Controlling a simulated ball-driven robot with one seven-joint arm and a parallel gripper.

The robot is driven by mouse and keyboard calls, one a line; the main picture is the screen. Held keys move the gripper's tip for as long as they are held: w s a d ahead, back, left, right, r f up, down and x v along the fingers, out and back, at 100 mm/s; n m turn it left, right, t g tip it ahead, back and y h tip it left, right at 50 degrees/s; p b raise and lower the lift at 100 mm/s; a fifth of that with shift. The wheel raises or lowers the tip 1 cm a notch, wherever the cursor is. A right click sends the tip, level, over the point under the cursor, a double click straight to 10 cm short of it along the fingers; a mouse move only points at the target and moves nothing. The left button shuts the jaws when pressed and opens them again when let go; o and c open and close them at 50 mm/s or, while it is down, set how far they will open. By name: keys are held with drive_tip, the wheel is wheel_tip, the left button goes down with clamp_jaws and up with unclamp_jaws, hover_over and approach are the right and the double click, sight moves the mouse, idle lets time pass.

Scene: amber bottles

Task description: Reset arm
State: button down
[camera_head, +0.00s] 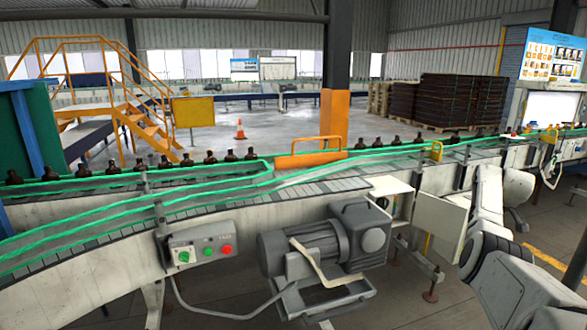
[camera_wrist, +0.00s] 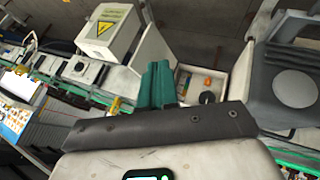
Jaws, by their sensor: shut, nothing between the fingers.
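My gripper (camera_wrist: 157,70) shows in the wrist view as two teal fingers pressed together, with nothing between them. It points toward an open cabinet beside the conveyor and appears apart from everything. In the head view my white and dark arm reaches in at the lower right; the gripper itself cannot be made out there. Amber bottles (camera_head: 210,158) stand upright in a row along the conveyor (camera_head: 110,222) between green guide rails.
A grey motor (camera_head: 325,245) and a button box (camera_head: 203,249) stick out from the conveyor's near side. An open white cabinet (camera_head: 391,204), its door swung out, is left of my arm. Stacked crates (camera_head: 445,100), yellow stairs (camera_head: 125,115) and a cone (camera_head: 240,130) stand behind.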

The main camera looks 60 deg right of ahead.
drive_tip(key=w+a+f+n+t+y, duration=0.1)
drive_tip(key=w+a+f, duration=0.4)
drive_tip(key=w, duration=0.5)
drive_tip(key=w+a+f+y, duration=0.1)
drive_tip(key=w+a+f, duration=0.4)
drive_tip(key=w, duration=0.5)
drive_tip(key=w+a+f+n+y, duration=0.1)
drive_tip(key=w+a+f, duration=0.4)
drive_tip(key=w+a, duration=0.4)
drive_tip(key=w+a+f+n+y, duration=0.1)
drive_tip(key=w+a+f, duration=0.55)
drive_tip(key=a, duration=0.45)
drive_tip(key=w+a+f+n+y, duration=0.1)
drive_tip(key=a+f, duration=0.1)
drive_tip(key=a, duration=0.9)
drive_tip(key=w+a+f+n+y, duration=0.1)
drive_tip(key=a, duration=1.1)
drive_tip(key=s+a+r+n, duration=0.1)
drive_tip(key=s+a, duration=0.4)
drive_tip(key=a, duration=0.4)
drive_tip(key=s+a+r+n+g+y, duration=0.1)
drive_tip(key=s+a, duration=0.5)
drive_tip(key=a, duration=0.2)
drive_tip(key=shift+a+r, duration=0.15)
drive_tip(key=shift+a, duration=0.2)
